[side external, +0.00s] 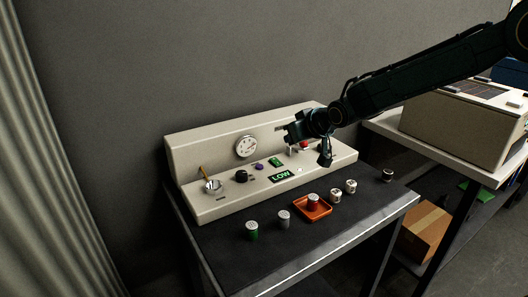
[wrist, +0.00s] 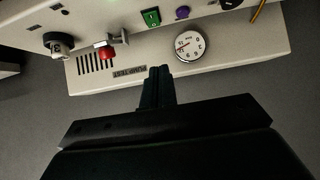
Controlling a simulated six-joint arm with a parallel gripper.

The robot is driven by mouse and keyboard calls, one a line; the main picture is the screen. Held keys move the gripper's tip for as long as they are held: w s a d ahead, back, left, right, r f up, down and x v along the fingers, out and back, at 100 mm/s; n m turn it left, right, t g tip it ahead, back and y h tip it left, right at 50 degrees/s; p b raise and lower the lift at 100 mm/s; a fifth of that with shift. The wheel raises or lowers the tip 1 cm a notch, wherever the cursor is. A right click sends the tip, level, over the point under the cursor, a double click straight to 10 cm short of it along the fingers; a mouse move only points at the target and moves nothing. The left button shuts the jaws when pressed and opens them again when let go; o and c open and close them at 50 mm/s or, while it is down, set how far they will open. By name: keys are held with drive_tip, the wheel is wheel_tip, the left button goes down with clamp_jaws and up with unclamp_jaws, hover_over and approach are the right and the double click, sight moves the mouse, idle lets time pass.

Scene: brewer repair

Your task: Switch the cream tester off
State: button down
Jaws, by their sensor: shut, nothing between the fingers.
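The cream tester (side external: 190,150) is a long console on the dark bench, with a raised back panel. On it are a dial gauge (side external: 246,146), a green rocker switch (side external: 276,162), a purple button (side external: 259,167), a black knob (side external: 241,176) and a green "LOW" display (side external: 281,176). The wrist view also shows the green switch (wrist: 150,17), the gauge (wrist: 190,45), a red-tipped part (wrist: 106,52) and a "PUMP TEST" label (wrist: 129,73). My gripper (wrist: 160,70) is shut and empty, above the tester's back panel near the label and gauge, apart from the green switch.
An orange tray (side external: 324,210) holding a red-topped cap stands in front of the tester. Green (side external: 252,231), grey (side external: 284,219), whitish (side external: 350,187) and black (side external: 387,176) caps stand around it. A beige box (side external: 450,130) is at right.

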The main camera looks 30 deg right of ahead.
hover_over(274, 160)
drive_tip(key=s, duration=0.2)
wheel_tip(274, 160, down, 5)
drive_tip(key=shift+s+r, duration=0.1)
wheel_tip(274, 160, down, 2)
drive_tip(key=shift+f, duration=0.15)
drive_tip(key=shift+w+f, duration=0.25)
drive_tip(key=shift+f, duration=0.65)
drive_tip(key=shift+w+f, duration=0.1)
drive_tip(key=shift+f, duration=0.1)
drive_tip(key=shift+w+r, duration=0.1)
drive_tip(key=shift+w, duration=0.1)
drive_tip(key=shift+w+r, duration=0.15)
drive_tip(key=shift+w, duration=0.4)
